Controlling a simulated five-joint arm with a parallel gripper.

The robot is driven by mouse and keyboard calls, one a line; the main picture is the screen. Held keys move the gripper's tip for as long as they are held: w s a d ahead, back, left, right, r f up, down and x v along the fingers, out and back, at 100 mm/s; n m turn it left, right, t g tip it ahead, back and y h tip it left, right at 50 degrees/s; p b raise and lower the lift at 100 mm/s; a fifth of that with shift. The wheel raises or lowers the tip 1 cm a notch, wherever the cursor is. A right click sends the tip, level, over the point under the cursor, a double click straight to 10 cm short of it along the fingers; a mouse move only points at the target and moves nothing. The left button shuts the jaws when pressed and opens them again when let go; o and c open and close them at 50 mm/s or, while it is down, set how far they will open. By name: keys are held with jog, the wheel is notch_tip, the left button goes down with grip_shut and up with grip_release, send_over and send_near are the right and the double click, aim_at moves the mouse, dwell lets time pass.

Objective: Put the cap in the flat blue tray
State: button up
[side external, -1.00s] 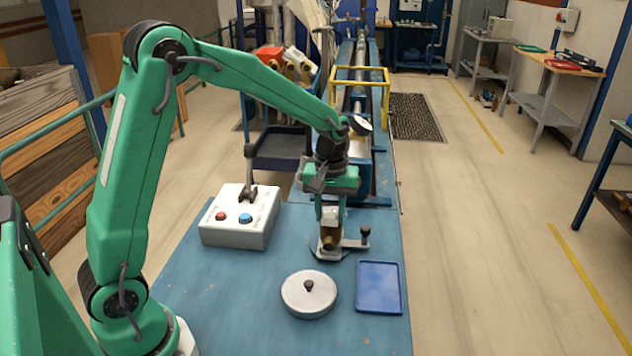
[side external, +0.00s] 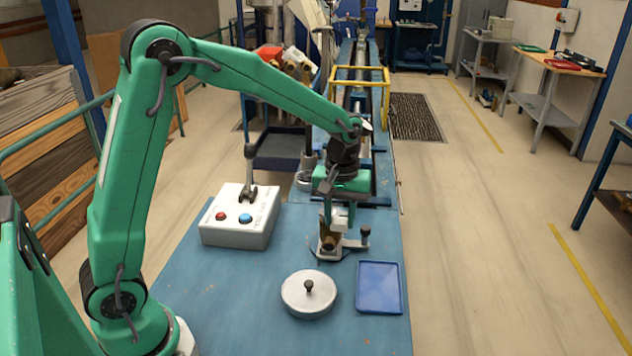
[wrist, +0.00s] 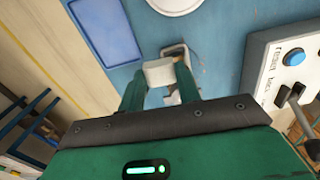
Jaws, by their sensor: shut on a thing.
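My gripper (side external: 339,222) is shut on a small white piece, which looks like the cap. In the wrist view the white cap (wrist: 159,72) sits between the two green fingertips. In the side view the fingers partly hide it. It is above a brass fitting (side external: 328,241) on a small white fixture with a dark-knobbed handle; I cannot tell whether they touch. The flat blue tray (side external: 380,288) lies empty on the blue bench, nearer the side camera and right of my gripper. It also shows at the upper left of the wrist view (wrist: 106,30).
A round white lid with a black knob (side external: 308,299) lies left of the tray. A white control box (side external: 238,228) with red and blue buttons and a lever stands left of my gripper. The bench's right edge is close beside the tray.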

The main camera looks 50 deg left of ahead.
jog(key=s+d+m, duration=0.2)
jog(key=s+d, duration=0.2)
jog(key=d, duration=0.6)
jog(key=s+d+m, duration=0.2)
jog(key=s+d, duration=0.1)
jog(key=d, duration=0.7)
jog(key=shift+s+d+f, duration=0.25)
jog(key=shift+s+f, duration=0.15)
jog(key=shift+a, duration=0.1)
send_over(379, 298)
notch_tip(379, 298, down, 7)
jog(key=shift+f, duration=2)
jog(key=shift+f, duration=0.1)
jog(key=o, duration=0.8)
jog(key=shift+c, duration=0.2)
